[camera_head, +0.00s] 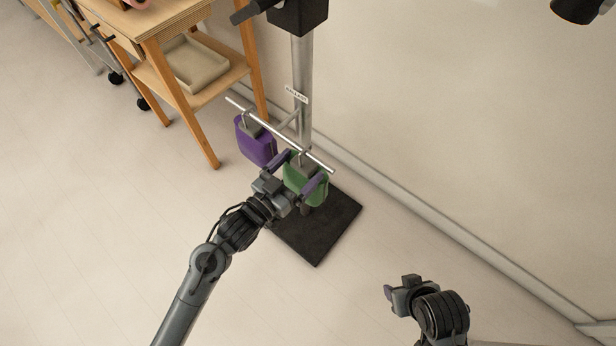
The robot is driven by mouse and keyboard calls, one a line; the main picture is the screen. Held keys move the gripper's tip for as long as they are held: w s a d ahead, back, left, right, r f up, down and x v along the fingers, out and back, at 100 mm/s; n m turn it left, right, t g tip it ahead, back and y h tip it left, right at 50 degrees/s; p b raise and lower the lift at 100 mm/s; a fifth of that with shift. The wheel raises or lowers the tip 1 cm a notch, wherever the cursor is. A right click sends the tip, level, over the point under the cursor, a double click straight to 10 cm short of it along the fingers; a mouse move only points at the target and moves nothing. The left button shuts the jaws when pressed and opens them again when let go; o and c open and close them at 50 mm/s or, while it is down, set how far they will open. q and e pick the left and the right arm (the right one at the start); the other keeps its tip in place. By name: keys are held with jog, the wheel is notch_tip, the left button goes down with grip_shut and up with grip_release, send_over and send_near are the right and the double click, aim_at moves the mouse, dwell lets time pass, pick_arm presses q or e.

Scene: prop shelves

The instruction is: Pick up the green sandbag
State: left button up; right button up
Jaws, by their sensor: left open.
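The green sandbag (308,183) hangs from a thin metal crossbar (266,125) on a stand. My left gripper (300,172) is open, with its purple-tipped fingers on either side of the green sandbag. The gripper covers part of the bag's near side, and I cannot tell whether the fingers touch it. A purple sandbag (257,146) hangs on the same bar to the left. My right gripper (390,292) is at the lower right, away from the bags; its finger gap is not clear.
The stand's grey pole (303,75) rises behind the bar from a black base plate (332,230). A wooden shelf table (155,22) with a beige tray (197,65) stands at the upper left. A wall (460,110) lies behind. The floor at left is clear.

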aim_at(305, 162)
pick_arm(q)
jog(key=shift+w+d+f+b, duration=0.3)
jog(key=shift+w+b, duration=0.15)
jog(key=shift+b, duration=0.45)
jog(key=b+x, duration=0.1)
jog(key=x, duration=0.2)
jog(key=shift+w+d+r+b, duration=0.1)
jog(key=shift+d+b, duration=0.05)
jog(key=shift+b, duration=0.25)
jog(key=shift+w+d+r, duration=0.1)
jog(key=shift+w+d, duration=0.1)
jog(key=shift+w, duration=0.1)
jog(key=shift+s+a, duration=0.15)
jog(key=shift+c, duration=0.9)
grip_shut()
jog(key=shift+r, duration=0.3)
